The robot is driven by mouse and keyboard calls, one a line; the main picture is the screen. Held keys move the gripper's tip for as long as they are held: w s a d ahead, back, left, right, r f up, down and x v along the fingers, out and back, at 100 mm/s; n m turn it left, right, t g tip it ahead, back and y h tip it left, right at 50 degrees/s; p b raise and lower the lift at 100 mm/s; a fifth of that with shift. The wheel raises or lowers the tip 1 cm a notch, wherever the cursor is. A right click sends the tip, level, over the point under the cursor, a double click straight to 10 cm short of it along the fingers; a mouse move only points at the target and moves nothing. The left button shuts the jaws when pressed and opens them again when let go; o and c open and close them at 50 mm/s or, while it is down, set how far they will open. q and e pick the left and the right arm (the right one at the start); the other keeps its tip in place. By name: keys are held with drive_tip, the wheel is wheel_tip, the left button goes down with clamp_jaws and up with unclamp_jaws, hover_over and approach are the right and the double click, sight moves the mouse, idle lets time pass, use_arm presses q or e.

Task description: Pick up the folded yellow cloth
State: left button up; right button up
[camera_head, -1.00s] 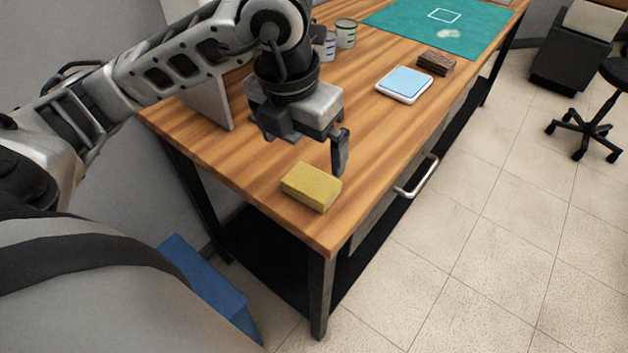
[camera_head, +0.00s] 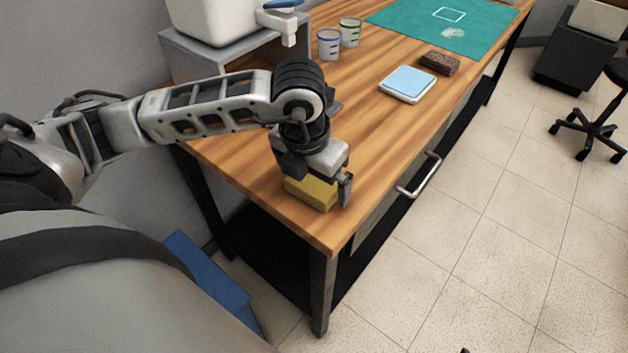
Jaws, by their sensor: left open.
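The folded yellow cloth (camera_head: 311,193) is a thick block lying on the near end of the wooden workbench (camera_head: 229,156). My left gripper (camera_head: 313,190) is open and right over the cloth, pointing down. One finger shows on the cloth's right side. The other finger and the cloth's upper part are hidden by the gripper body, so I cannot tell whether the fingers touch it. My right gripper is not in view.
Farther along the bench are a light blue and white pad (camera_head: 407,84), a dark brown block (camera_head: 439,63), two cups (camera_head: 339,38) and a green mat (camera_head: 443,22). A grey stand (camera_head: 217,57) holds a white container at the back left. A drawer handle (camera_head: 420,177) sticks out in front.

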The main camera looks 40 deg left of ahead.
sight(314, 181)
use_arm(q)
drive_tip(key=c, duration=0.9)
drive_tip(key=shift+r, duration=0.45)
wheel_tip(314, 181, up, 2)
drive_tip(key=shift+r, duration=0.25)
drive_tip(key=s+d+r, duration=0.2)
drive_tip(key=r, duration=0.1)
drive_tip(key=d+r, duration=0.2)
drive_tip(key=shift+s+r, duration=0.25)
drive_tip(key=shift+s, duration=0.15)
drive_tip(key=s+d+r+p, duration=0.1)
drive_tip(key=s+d+r, duration=0.3)
drive_tip(key=s+d, duration=0.2)
drive_tip(key=shift+d, duration=0.55)
